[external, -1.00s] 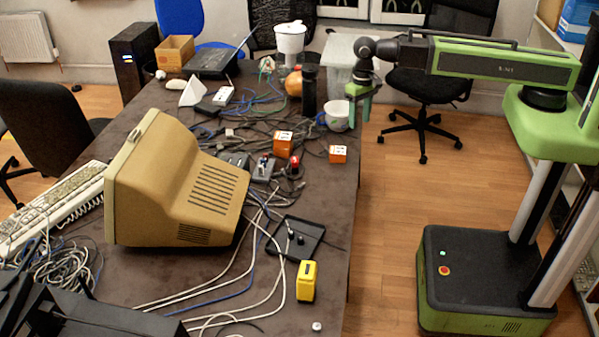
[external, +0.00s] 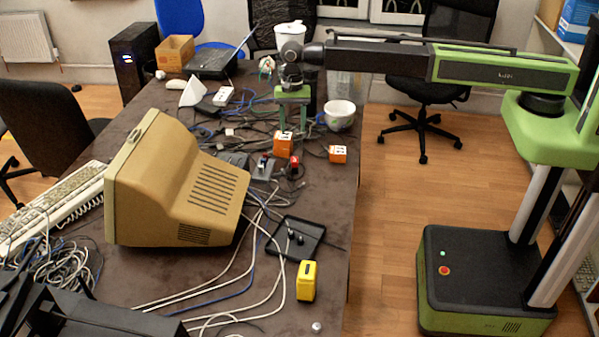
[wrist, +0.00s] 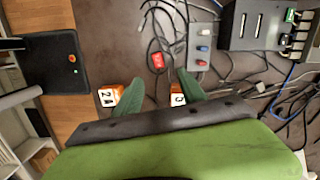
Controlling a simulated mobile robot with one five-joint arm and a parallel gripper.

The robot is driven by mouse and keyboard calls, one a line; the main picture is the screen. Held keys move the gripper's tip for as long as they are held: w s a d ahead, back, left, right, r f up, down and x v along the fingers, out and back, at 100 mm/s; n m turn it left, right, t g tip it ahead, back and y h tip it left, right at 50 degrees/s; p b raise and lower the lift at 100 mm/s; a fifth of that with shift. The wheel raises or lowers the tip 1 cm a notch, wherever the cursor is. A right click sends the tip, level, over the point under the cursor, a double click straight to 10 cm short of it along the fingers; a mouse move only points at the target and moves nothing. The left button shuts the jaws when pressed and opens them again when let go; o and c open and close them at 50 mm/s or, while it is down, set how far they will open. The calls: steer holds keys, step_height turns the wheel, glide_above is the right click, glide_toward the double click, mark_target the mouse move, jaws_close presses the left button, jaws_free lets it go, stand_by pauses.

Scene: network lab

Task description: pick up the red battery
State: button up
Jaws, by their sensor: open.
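The red battery (external: 294,161) stands on the dark table just right of a small switch box, in the middle of the external view. In the wrist view the red battery (wrist: 158,61) lies beyond my fingertips, roughly centred between them, with dark cables close around it. My gripper (external: 292,127) is open and empty, its two green fingers pointing down above the table, on the far side of the battery. It also shows in the wrist view (wrist: 159,84), fingers spread apart and not touching the battery.
An orange numbered cube (external: 284,144) is right by my fingers; another orange cube (external: 338,154) sits near the table's right edge. The switch box (wrist: 202,46) is beside the battery. A white cup (external: 340,115), tangled cables and a beige monitor (external: 175,185) crowd the table.

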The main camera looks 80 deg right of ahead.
mark_target(295, 159)
steer(key=f+b, duration=0.2)
steer(key=f, duration=0.1)
steer(key=f+b, duration=0.3)
steer(key=a+f+b, duration=0.1)
steer(key=f+b, duration=0.1)
steer(key=f, duration=0.1)
steer(key=shift+s, duration=0.15)
steer(key=f+b, duration=0.1)
steer(key=b, duration=0.1)
steer(key=f+b, duration=0.1)
steer(key=f, duration=0.1)
steer(key=f+b, duration=0.2)
steer(key=shift+s+a+f+b, duration=0.15)
steer(key=shift+s+a+b, duration=0.1)
steer(key=shift+b, duration=0.05)
steer(key=shift+r, duration=0.2)
jaws_close()
